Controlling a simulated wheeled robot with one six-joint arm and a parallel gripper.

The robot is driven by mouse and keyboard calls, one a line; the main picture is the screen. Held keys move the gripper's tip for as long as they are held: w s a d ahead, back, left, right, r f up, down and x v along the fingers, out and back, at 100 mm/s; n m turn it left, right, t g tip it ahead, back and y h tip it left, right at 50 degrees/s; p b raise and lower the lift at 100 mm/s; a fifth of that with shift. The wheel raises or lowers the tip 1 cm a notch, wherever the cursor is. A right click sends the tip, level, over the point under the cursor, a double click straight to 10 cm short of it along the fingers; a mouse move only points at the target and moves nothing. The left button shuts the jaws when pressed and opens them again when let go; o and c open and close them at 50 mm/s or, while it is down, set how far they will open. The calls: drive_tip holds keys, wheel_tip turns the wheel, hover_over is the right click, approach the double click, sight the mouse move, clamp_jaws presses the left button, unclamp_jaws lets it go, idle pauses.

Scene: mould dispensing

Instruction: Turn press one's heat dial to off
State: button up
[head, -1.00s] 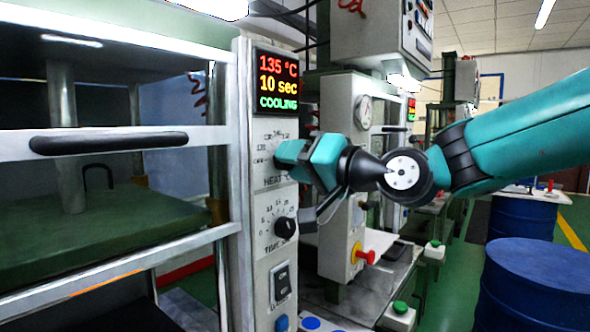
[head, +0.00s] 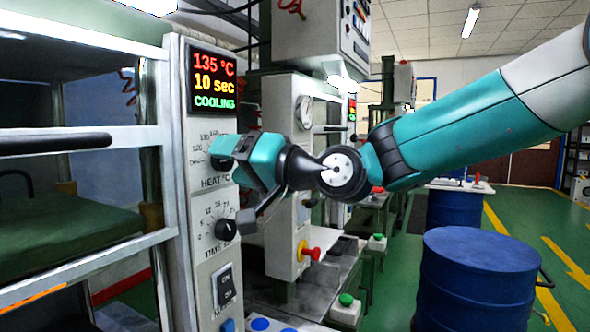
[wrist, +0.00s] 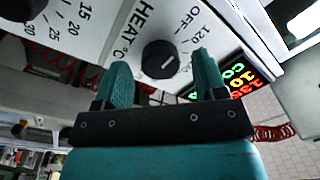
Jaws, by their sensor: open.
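Press one's heat dial (wrist: 160,60) is a round black knob on the pale panel, with a light pointer mark slanting to the upper right in the wrist view. OFF is printed above and right of it, with 120 below OFF. In the head view the dial (head: 221,163) is mostly hidden by my gripper (head: 224,152). My gripper is open. In the wrist view the gripper's two teal fingers (wrist: 162,78) stand left and right of the dial, with clear gaps. I cannot tell whether the fingertips reach past its face. The panel (head: 203,248) display reads 135 °C, 10 sec, COOLING.
The time dial (head: 226,229) sits below the heat dial, near my gripper's underside. A rocker switch (head: 224,286) is lower down. A second press with a red button (head: 311,252) stands behind. A blue drum (head: 478,290) is at right; green floor lies beyond it.

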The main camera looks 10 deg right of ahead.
drive_tip(key=b+v, duration=0.4)
drive_tip(key=v, duration=1.3)
drive_tip(key=shift+b, duration=0.4)
drive_tip(key=shift+f, duration=0.15)
